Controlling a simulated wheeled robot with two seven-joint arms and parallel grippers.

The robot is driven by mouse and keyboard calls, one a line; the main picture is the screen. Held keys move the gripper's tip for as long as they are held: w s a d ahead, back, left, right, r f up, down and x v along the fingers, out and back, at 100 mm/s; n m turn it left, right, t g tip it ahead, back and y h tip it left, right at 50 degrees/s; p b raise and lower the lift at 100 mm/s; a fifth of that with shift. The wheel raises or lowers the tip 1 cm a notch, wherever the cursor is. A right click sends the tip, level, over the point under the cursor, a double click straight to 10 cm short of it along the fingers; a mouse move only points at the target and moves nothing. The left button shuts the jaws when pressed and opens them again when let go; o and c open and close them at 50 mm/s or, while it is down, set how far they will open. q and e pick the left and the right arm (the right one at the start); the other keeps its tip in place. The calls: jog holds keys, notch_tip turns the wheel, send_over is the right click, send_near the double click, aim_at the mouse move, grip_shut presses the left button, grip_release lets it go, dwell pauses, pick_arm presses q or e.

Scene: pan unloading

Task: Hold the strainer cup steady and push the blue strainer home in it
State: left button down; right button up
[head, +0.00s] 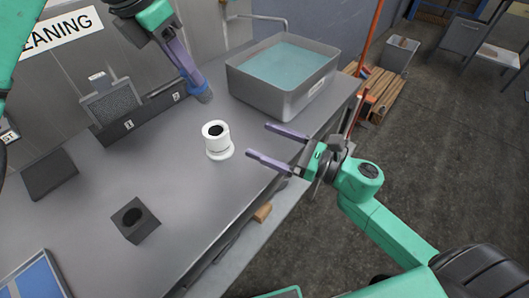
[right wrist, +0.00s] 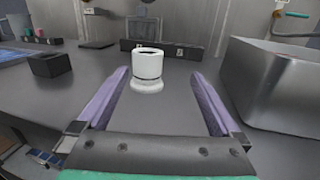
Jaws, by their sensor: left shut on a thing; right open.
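The white strainer cup (head: 216,142) stands upright on the grey table, with a dark round opening on top and a wider foot. It also shows in the right wrist view (right wrist: 148,68), between and beyond my right fingers. My right gripper (head: 257,140) is open and empty, its fingers pointing at the cup from the right, apart from it. My left gripper (head: 197,88) is shut on the blue strainer (head: 204,96) and holds it behind the cup, up and left of it in the head view. The fingers hide part of the strainer.
A grey metal basin (head: 262,92) of blue-green liquid stands at the back right. A black block with a round hole (head: 147,232) sits front left, and a blue tray (head: 37,280) lies at the lower left. A dark ledge (head: 140,124) runs along the back. Table around the cup is clear.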

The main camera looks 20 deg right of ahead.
aim_at(228, 141)
jog(key=shift+s+a+f+n+g, duration=0.3)
jog(key=shift+s+a+f+g, duration=0.15)
jog(key=shift+s+f, duration=0.35)
jog(key=shift+a+f, duration=0.25)
pick_arm(q)
jog(key=shift+w, duration=0.1)
pick_arm(e)
jog(key=x, duration=1.2)
jog(key=shift+w, duration=0.1)
jog(key=shift+d, duration=0.1)
jog(key=c, duration=1.5)
pick_arm(q)
jog(key=d+f+y, duration=0.1)
jog(key=w+d+f+g+y, duration=0.1)
jog(key=f, duration=0.1)
jog(key=shift+d+n+g+y, duration=0.3)
jog(key=shift+d+n, duration=0.05)
jog(key=shift+n, duration=0.05)
jog(key=shift+w+r+n+g+y, duration=0.2)
jog(key=shift+w+n+g+y, duration=0.1)
jog(key=shift+g, duration=0.1)
pick_arm(e)
jog(key=shift+d, duration=0.1)
pick_arm(q)
jog(key=shift+a, duration=0.15)
